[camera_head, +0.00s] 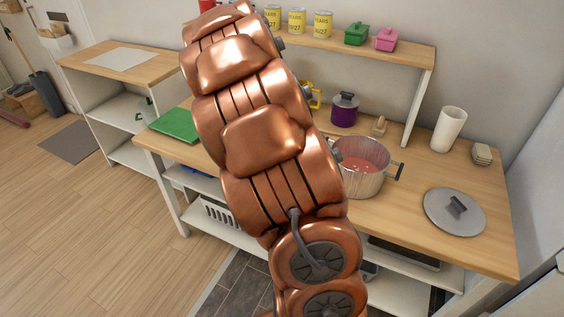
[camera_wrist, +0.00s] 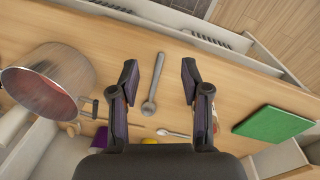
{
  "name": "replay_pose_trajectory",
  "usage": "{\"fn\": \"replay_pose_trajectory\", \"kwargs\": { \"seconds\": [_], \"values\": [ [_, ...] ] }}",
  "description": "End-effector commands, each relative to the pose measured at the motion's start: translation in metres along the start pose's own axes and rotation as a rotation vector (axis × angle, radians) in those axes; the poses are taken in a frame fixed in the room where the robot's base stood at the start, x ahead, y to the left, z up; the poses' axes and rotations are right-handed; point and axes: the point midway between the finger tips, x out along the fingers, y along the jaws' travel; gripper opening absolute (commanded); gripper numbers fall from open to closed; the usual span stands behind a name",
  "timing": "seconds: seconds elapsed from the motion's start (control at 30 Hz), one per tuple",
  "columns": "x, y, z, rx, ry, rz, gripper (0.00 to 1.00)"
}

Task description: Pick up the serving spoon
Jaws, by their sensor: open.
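A grey spoon (camera_wrist: 153,88), which looks like the serving spoon, lies on the wooden counter in the wrist view. Its bowl is toward my gripper and its handle points toward the counter's edge at the top of the picture. My gripper (camera_wrist: 159,78) is open and empty. Its two fingers appear on either side of the spoon, which looks to be below them on the counter; I cannot tell the exact height gap. In the head view my copper-coloured arm hides the spoon and the gripper.
A metal pot (camera_head: 362,167) with reddish contents stands on the counter (camera_head: 400,222); it also shows in the wrist view (camera_wrist: 78,72). A smaller spoon-like utensil (camera_wrist: 172,132) lies nearby. A lid (camera_head: 454,212), purple pot (camera_head: 344,110), green board (camera_head: 176,125) and white cylinder (camera_head: 448,130) stand around.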

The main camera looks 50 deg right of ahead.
Motion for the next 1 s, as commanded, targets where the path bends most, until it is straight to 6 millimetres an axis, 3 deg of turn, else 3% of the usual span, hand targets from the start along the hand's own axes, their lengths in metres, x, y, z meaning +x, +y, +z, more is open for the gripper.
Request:
{"fn": "replay_pose_trajectory", "kwargs": {
  "seconds": [0.03,0.2,0.43,0.63,1.0],
  "values": [
    [0.009,0.004,-0.019,0.031,0.002,-0.001,0.47],
    [0.042,0.014,-0.070,0.120,-0.001,-0.018,0.47],
    [0.082,0.026,-0.120,0.206,-0.009,-0.055,0.47],
    [0.100,0.031,-0.139,0.241,-0.014,-0.079,0.47],
    [0.129,0.028,-0.142,0.246,-0.015,-0.084,0.47]
  ]
}}
